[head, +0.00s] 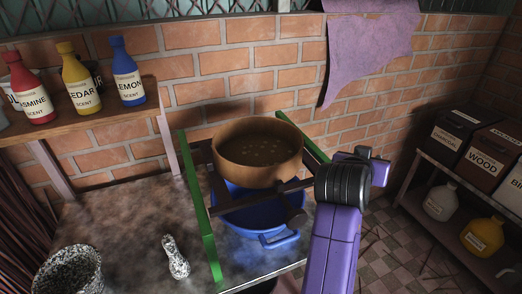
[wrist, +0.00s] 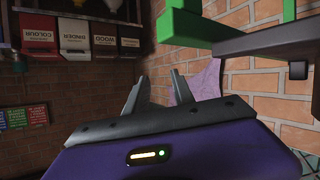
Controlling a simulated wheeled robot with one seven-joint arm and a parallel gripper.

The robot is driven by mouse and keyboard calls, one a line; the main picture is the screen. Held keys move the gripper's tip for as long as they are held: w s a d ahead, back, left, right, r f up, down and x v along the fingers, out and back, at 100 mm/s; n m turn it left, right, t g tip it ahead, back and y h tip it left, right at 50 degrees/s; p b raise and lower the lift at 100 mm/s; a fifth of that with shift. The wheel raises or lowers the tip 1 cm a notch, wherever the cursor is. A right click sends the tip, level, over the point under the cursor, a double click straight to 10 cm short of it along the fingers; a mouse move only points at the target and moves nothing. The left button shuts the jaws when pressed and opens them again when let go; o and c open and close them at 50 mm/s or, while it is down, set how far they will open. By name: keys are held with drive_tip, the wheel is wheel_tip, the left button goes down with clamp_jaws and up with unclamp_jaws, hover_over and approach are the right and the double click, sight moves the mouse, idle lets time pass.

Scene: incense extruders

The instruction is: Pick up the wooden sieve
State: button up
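The wooden sieve (head: 257,160) is a round brown bowl with small holes in its bottom. In the head view it sits upright on a rack with green rails (head: 202,220) and dark crossbars, above a blue basin (head: 262,217). My gripper (wrist: 158,92) shows in the wrist view with its two dark fingers apart and nothing between them. In the head view my purple arm stands just right of the sieve and rack; the fingers cannot be made out there. The sieve does not show in the wrist view, where part of the green rack (wrist: 205,25) appears at upper right.
A wooden shelf (head: 85,125) with red, yellow and blue scent bottles is at left. A speckled pot (head: 68,272) and a speckled scoop-like piece (head: 176,258) are on the table. At right, a shelf holds boxes (head: 490,155) and jugs (head: 441,203). Brick wall stands behind.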

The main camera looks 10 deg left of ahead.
drive_tip(key=a+r+m+g+y, duration=0.2)
drive_tip(key=a+r+g, duration=0.1)
drive_tip(key=a+r, duration=0.55)
drive_tip(key=g+y, duration=0.2)
drive_tip(key=g, duration=0.3)
approach(293, 155)
drive_tip(key=a+x, duration=0.1)
drive_tip(key=x, duration=0.4)
drive_tip(key=shift+d+p+x, duration=0.15)
drive_tip(key=shift+p+x, duration=0.2)
drive_tip(key=shift+x, duration=0.85)
drive_tip(key=shift+d+p+x, duration=0.2)
drive_tip(key=shift+p+x, duration=0.1)
drive_tip(key=shift+x, duration=0.95)
drive_tip(key=shift+d+p+x, duration=0.15)
drive_tip(key=shift+p+x, duration=0.2)
drive_tip(key=shift+x, duration=0.85)
clamp_jaws()
drive_tip(key=shift+r, duration=0.1)
